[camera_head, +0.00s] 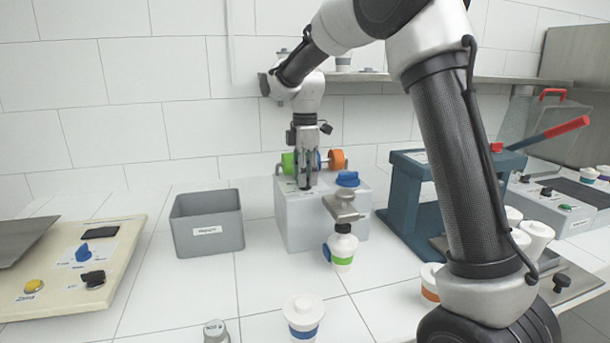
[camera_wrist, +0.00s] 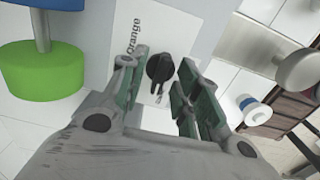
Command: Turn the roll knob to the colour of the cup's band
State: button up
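The grey-white filler box (camera_head: 300,222) carries green, blue and orange rolls (camera_head: 288,163) on top. A cup with a green band (camera_head: 342,252) stands at its front, under a metal head (camera_head: 344,205). My gripper (camera_head: 306,184) points down at the box top; in the wrist view its fingers (camera_wrist: 163,88) are open on either side of a black knob (camera_wrist: 160,68), with visible gaps. The knob sits on a white label reading "Orange" at upper left; other lettering below it is partly hidden. The green roll (camera_wrist: 40,72) also shows at left. Where the knob points is unclear.
A blue knob (camera_head: 347,179) sits on the box top beside my gripper. A grey bin (camera_head: 208,222) stands left, a control panel (camera_head: 80,260) farther left. A blue press (camera_head: 405,185) stands right. A blue-banded cup (camera_head: 304,314) stands in front.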

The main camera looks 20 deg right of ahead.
notch_tip(320, 180, up, 12)
dwell(0.6)
jog(key=m, duration=0.6)
send_over(308, 190)
notch_tip(308, 190, down, 5)
jog(key=s+d+m+t, duration=0.1)
jog(key=s+d+m, duration=0.3)
jog(key=s, duration=0.6)
jog(key=s+d+f+m+t, duration=0.1)
jog(key=s+d+m, duration=0.3)
jog(key=s, duration=0.7)
jog(key=s+d+f+m+t, duration=0.1)
jog(key=s+d+m, duration=0.3)
jog(key=s, duration=0.7)
jog(key=shift+s+d+f+t, duration=0.15)
jog(key=shift+d+t, duration=0.55)
jog(key=shift+d, duration=0.4)
